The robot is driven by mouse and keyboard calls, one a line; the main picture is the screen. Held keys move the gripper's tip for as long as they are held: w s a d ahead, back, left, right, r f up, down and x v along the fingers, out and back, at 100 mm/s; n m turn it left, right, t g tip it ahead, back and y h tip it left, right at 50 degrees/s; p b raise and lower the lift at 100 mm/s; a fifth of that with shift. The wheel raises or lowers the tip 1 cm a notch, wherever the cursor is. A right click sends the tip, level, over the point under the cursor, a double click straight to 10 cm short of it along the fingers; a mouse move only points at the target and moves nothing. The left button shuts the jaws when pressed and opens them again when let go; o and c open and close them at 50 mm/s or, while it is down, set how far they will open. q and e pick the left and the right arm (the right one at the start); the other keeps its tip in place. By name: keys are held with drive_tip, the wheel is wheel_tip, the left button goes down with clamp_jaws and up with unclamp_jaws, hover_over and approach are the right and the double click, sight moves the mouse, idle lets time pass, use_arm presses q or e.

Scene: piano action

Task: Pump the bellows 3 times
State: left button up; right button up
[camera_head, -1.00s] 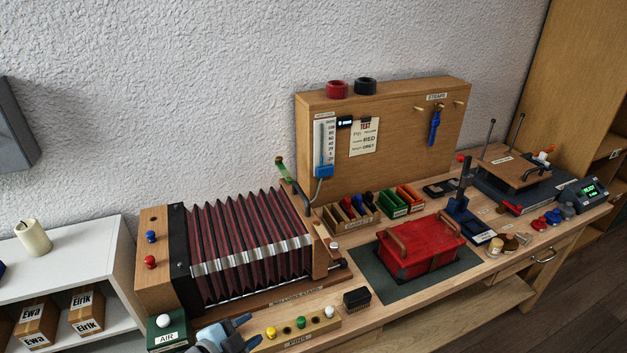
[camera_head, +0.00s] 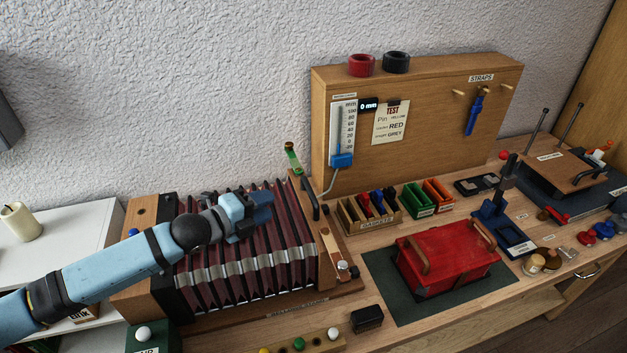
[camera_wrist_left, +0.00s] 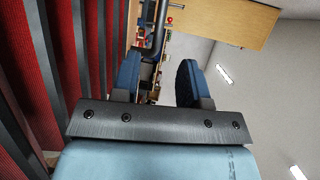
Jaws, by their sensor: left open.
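The bellows (camera_head: 270,262) lie on the bench at the left, with dark red pleats between a left wooden board and a right wooden end board (camera_head: 325,250). A dark bar handle (camera_head: 309,200) stands on top of the right end board. My left gripper (camera_head: 262,208) is over the pleats, left of that handle, and is open and empty. In the left wrist view the red pleats (camera_wrist_left: 95,40) fill the left side, and the handle (camera_wrist_left: 157,30) shows beyond my two blue fingers (camera_wrist_left: 160,80). The gauge (camera_head: 343,135) reads 0 mm. My right gripper is not in view.
A red box (camera_head: 450,262) sits on a dark mat right of the bellows. A green-tipped vial (camera_head: 293,158) stands behind the right end board. A row of colored pins (camera_head: 298,344) and a small black block (camera_head: 367,319) are in front. Gasket bins (camera_head: 370,212) stand behind.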

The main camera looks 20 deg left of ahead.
sight(309, 187)
use_arm(q)
drive_tip(key=p+x, duration=0.2)
drive_tip(key=x, duration=0.9)
drive_tip(key=shift+w+d+r, duration=0.1)
drive_tip(key=shift+w+d, duration=0.15)
drive_tip(key=shift+d, duration=0.1)
drive_tip(key=shift+w+d, duration=0.3)
drive_tip(key=shift+w, duration=0.25)
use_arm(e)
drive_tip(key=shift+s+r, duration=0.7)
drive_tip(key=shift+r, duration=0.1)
use_arm(q)
drive_tip(key=shift+c, duration=0.9)
clamp_jaws()
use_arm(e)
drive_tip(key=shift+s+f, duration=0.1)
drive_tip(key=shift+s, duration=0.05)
